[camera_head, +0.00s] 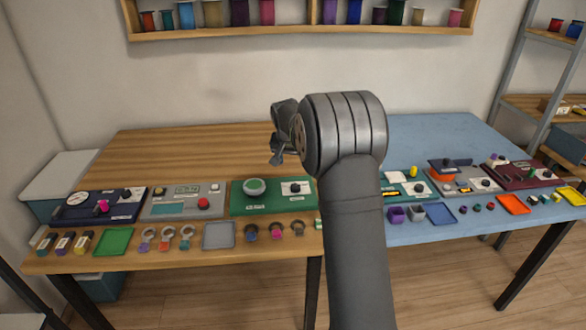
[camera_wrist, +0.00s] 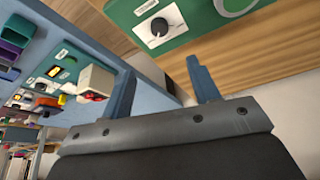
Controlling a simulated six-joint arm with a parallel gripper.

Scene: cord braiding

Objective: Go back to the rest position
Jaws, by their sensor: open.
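My gripper (camera_head: 279,145) is raised above the middle of the work table in the head view, at the end of my grey arm. In the wrist view its two blue-grey fingers (camera_wrist: 163,88) stand apart with nothing between them. The gripper is open and touches no object. Below it is a green panel with a white dial plate and a round ring (camera_head: 255,187). Part of this panel, with its dial (camera_wrist: 159,27), shows in the wrist view. My arm hides part of the table's middle.
The table has a wooden top (camera_head: 190,150) on the left and a blue top (camera_head: 440,135) on the right. Panels, trays and small parts line its front. A wall shelf (camera_head: 290,32) holds several spools. A metal rack (camera_head: 510,70) stands at right. The table's back is mostly clear.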

